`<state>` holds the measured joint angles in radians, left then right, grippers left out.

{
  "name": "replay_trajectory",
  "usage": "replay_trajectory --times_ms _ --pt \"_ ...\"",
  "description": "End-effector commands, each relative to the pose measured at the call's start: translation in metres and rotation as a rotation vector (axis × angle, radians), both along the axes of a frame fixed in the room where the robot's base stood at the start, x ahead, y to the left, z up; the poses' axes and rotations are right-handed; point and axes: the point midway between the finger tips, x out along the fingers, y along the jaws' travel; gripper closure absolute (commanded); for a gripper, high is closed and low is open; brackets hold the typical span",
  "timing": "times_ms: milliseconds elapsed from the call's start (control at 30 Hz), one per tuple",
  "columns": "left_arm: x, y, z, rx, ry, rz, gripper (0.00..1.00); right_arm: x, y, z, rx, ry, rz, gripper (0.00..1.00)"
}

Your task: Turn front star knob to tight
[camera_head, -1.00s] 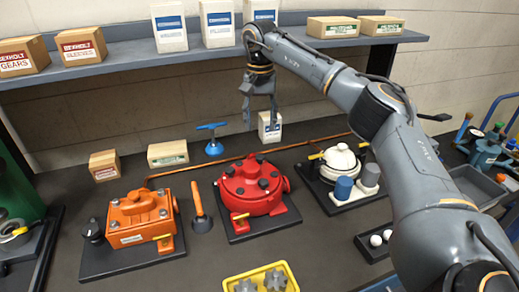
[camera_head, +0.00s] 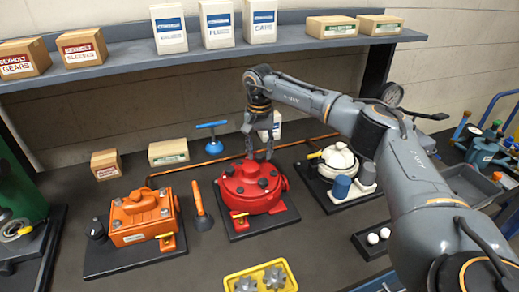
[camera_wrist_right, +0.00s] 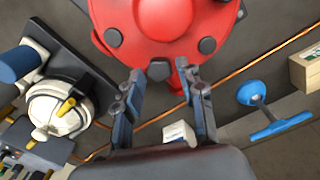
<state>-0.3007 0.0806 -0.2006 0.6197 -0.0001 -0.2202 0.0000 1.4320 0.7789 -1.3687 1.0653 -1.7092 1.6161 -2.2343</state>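The red motor (camera_head: 252,200) stands on a dark plate in the middle of the bench. Several dark knobs sit around its round top; a front one (camera_head: 263,184) is visible in the head view. My right gripper (camera_head: 259,156) points down over the back of the motor. In the right wrist view my right gripper (camera_wrist_right: 158,70) is open, its fingers apart on either side of one dark knob (camera_wrist_right: 158,71) at the edge of the red top (camera_wrist_right: 125,15). I cannot tell whether they touch it. My left gripper is not in view.
An orange motor (camera_head: 130,234) stands left, with an orange-handled tool (camera_head: 198,199) between. A white pot-like unit (camera_head: 338,158) stands right. A yellow tray (camera_head: 233,275) with grey star-shaped parts is in front. A blue T-handle (camera_head: 212,126) and a box shelf (camera_head: 200,57) are behind.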

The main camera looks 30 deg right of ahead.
Motion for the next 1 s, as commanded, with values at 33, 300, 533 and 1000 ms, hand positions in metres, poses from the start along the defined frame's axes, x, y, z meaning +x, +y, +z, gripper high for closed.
replay_trajectory --times_ms 33,300,533,1000 --pt "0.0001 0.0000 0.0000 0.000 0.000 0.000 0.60 0.0001 0.0002 0.0002 0.000 0.000 0.000 0.78" --pt "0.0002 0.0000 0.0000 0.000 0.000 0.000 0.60 0.0001 0.0000 0.0005 0.000 0.000 -0.002 1.00" --pt "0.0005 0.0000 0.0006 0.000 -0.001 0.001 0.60 0.0002 -0.0001 0.0008 0.000 0.000 -0.051 1.00" --pt "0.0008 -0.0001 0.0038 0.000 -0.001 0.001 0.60 -0.0004 -0.0013 0.0016 -0.002 -0.003 -0.413 1.00"
